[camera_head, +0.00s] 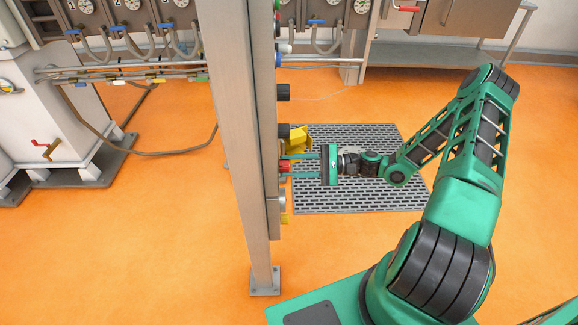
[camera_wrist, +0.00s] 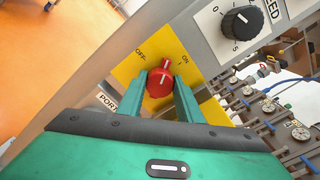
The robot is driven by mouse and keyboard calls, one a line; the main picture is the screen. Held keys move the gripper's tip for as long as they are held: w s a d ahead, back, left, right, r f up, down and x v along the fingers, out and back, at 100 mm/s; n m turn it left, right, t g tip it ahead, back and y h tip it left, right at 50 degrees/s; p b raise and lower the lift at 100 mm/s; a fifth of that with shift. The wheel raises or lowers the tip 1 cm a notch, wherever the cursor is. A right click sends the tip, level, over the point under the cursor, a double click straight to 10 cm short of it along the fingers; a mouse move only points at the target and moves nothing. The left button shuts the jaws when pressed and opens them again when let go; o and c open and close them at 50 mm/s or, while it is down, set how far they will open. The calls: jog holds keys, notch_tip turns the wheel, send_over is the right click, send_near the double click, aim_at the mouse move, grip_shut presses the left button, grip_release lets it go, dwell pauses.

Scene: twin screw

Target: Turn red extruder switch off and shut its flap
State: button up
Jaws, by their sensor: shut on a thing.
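The red switch (camera_wrist: 160,80) is a round knob on a yellow plate (camera_wrist: 127,70) marked OFF at left and ON at right. Its raised grip points up in the wrist view, between the two labels. My gripper (camera_wrist: 161,88) has one green finger on each side of the knob and is shut on it. In the head view my gripper (camera_head: 300,165) reaches left to the panel's edge, where the red switch (camera_head: 284,166) shows small. A yellow flap (camera_head: 296,142) stands out from the panel just above my fingers, so it looks open.
A black speed dial (camera_wrist: 241,22) sits on the panel near the switch. A metal post (camera_head: 243,150) carries the panel. Hoses and gauges (camera_wrist: 268,107) lie behind at right in the wrist view. A floor grating (camera_head: 375,195) and open orange floor surround the arm.

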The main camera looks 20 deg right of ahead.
jog(key=n, duration=1.1)
jog(key=shift+d+f, duration=0.1)
jog(key=shift+f, duration=0.05)
jog(key=shift+f+n, duration=0.1)
jog(key=shift+n, duration=0.2)
jog(key=o, duration=1)
jog(key=shift+o, duration=0.2)
jog(key=v, duration=1)
jog(key=shift+d, duration=0.35)
jog(key=shift+s, duration=0.1)
